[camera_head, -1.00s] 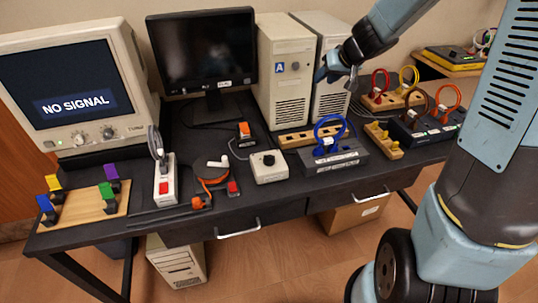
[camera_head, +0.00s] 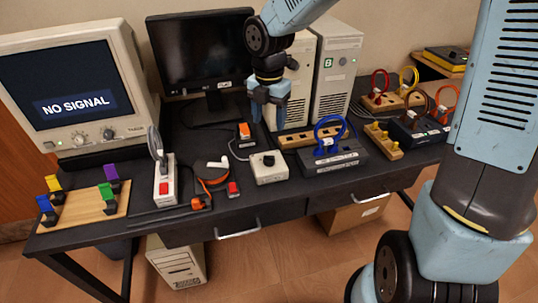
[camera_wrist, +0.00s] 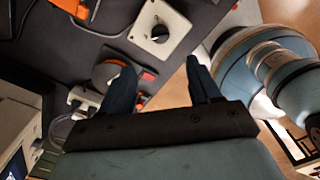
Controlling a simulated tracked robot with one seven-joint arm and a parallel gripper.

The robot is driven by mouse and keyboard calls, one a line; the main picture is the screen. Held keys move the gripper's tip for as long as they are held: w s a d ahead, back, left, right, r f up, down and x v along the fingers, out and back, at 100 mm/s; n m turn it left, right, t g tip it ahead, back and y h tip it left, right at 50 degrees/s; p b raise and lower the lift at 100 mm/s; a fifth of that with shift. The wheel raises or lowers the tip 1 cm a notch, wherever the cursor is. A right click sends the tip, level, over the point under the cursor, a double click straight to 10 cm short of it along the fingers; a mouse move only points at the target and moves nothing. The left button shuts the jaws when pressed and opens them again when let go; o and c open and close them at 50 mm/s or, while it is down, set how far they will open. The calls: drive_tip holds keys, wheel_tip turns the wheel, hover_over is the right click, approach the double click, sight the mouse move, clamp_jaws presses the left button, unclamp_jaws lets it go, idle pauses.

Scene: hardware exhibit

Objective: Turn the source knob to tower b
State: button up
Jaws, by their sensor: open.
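The source knob is a black dial (camera_head: 268,160) on top of a small white box (camera_head: 270,176) at the middle of the desk's front. The knob also shows in the wrist view (camera_wrist: 159,33), beyond my fingertips, with a pale pointer mark. Tower B (camera_head: 335,80), a beige computer case with a green B label, stands at the back. Tower A (camera_head: 302,50) is beside it, partly hidden by my arm. My gripper (camera_head: 269,118) is open and empty, pointing down above and behind the knob box. Its two fingers (camera_wrist: 160,68) are apart in the wrist view.
A wooden strip (camera_head: 310,135) and a dark box with a blue cable loop (camera_head: 335,158) stand right of the knob box. An orange cable and red switch (camera_head: 215,180) lie to its left. The old monitor (camera_head: 75,90) reads NO SIGNAL.

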sight(269, 156)
wheel_tip(269, 156, down, 14)
drive_tip(key=shift+r, duration=0.15)
idle(0.4)
drive_tip(key=c, duration=1)
